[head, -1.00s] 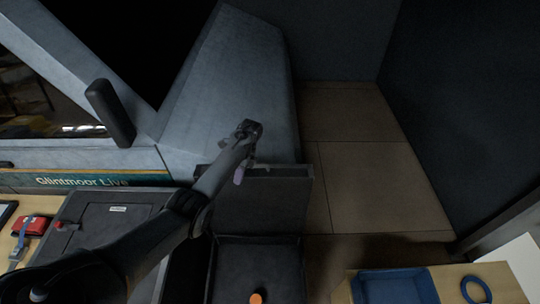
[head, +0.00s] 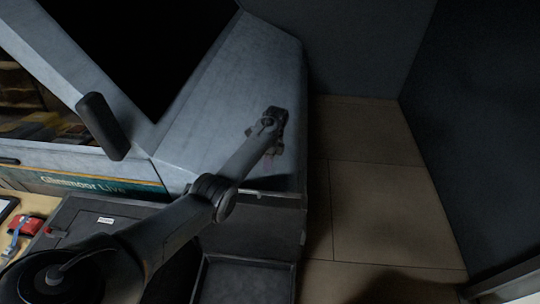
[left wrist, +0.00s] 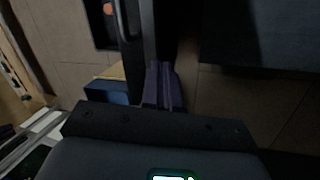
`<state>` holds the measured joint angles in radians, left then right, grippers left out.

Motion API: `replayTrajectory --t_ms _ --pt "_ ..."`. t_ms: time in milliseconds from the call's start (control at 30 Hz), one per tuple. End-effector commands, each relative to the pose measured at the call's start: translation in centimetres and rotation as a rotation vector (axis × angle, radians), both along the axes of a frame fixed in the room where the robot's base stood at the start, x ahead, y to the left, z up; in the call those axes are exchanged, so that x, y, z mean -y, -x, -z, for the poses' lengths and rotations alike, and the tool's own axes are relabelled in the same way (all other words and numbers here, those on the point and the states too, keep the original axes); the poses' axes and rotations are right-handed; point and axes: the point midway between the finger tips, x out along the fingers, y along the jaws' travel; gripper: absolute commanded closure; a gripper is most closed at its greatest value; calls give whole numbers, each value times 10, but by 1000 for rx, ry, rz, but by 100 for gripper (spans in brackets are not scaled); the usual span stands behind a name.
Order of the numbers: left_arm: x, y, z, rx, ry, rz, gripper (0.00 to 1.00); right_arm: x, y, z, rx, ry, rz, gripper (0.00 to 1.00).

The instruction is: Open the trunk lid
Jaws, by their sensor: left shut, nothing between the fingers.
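The dark trunk lid (head: 250,228) stands raised at the lower middle of the head view, with the open trunk interior (head: 245,283) in front of it. The lid shows edge-on in the left wrist view (left wrist: 146,28), with the open trunk at upper left. My left gripper (head: 268,138) is beyond the lid's top edge, in front of the grey van panel. Its purple fingers (left wrist: 160,85) are shut and empty, and I see no contact with the lid. My left forearm covers the lid's left side. My right gripper is out of view.
The grey van panel (head: 225,105) rises behind the lid, with a black mirror (head: 103,126) at left. Open tiled floor (head: 375,200) lies to the right. A blue tray (left wrist: 110,92) shows in the left wrist view. A red item (head: 25,227) lies at lower left.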

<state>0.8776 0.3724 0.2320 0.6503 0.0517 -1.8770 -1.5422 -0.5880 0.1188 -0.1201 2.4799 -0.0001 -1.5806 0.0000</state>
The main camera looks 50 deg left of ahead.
Motion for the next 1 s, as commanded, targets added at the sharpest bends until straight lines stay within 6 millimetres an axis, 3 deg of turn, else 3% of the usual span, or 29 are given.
replayTrajectory --t_ms 233,533,1000 --pt "6 15 47 -3 1 0 100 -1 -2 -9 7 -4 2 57" --pt "16 40 48 0 -1 0 100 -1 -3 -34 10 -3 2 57" --pt "20 49 52 1 1 1 100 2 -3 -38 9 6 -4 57"
